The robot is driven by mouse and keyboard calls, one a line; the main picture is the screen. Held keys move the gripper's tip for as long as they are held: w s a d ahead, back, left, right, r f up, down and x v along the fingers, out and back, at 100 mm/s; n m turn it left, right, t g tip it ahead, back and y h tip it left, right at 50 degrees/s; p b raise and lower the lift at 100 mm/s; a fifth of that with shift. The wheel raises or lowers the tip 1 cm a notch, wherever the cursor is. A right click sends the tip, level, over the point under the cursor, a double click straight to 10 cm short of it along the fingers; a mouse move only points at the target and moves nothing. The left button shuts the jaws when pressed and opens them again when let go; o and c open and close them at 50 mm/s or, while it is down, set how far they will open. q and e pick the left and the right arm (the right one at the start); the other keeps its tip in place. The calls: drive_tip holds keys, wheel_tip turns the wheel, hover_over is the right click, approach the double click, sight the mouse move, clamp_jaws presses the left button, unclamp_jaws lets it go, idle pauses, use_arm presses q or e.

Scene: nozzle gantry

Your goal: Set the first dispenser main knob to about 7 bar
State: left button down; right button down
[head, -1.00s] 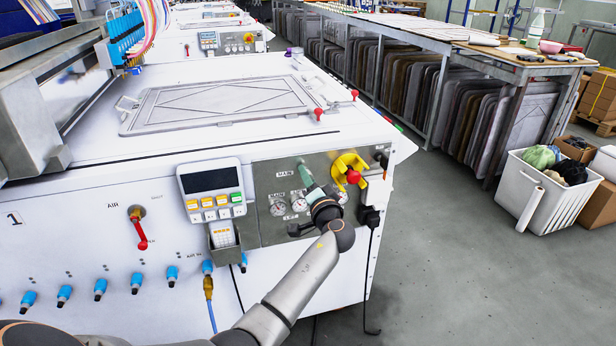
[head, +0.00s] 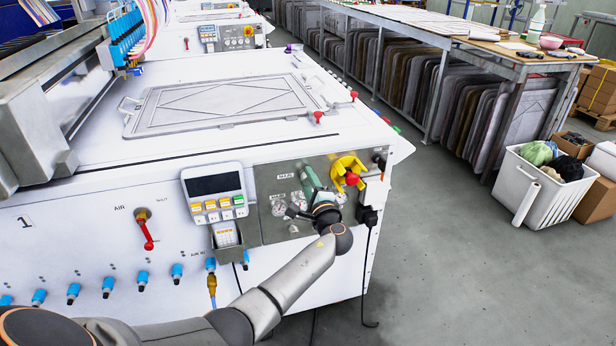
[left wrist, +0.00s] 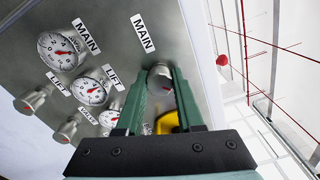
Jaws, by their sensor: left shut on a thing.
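The main knob (left wrist: 160,76) is a round metal knob beside a MAIN label on the first dispenser's grey panel (head: 262,185). My left gripper (left wrist: 161,72) is shut on it, with one green finger on each side. In the head view the left gripper (head: 306,172) reaches the panel and hides the knob. The main gauge (left wrist: 61,51) is a white dial with a red needle, left of the knob in the left wrist view. I cannot read its pressure surely. My right gripper is not in view.
Lift (left wrist: 92,89) and valve (left wrist: 109,118) gauges sit near the main gauge, with other knobs (left wrist: 34,100) beside them. A yellow-backed red switch (head: 351,180) is close right of my gripper. A keypad display (head: 213,186) is left.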

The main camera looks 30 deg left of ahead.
use_arm(q)
drive_tip(key=shift+m+p, duration=0.35)
drive_tip(key=shift+m, duration=0.45)
drive_tip(key=c, duration=0.5)
unclamp_jaws()
drive_tip(key=shift+c, duration=0.2)
drive_tip(key=p+v, duration=0.2)
drive_tip(key=v, duration=1)
drive_tip(key=shift+s+d, duration=0.15)
drive_tip(key=shift+s, duration=0.1)
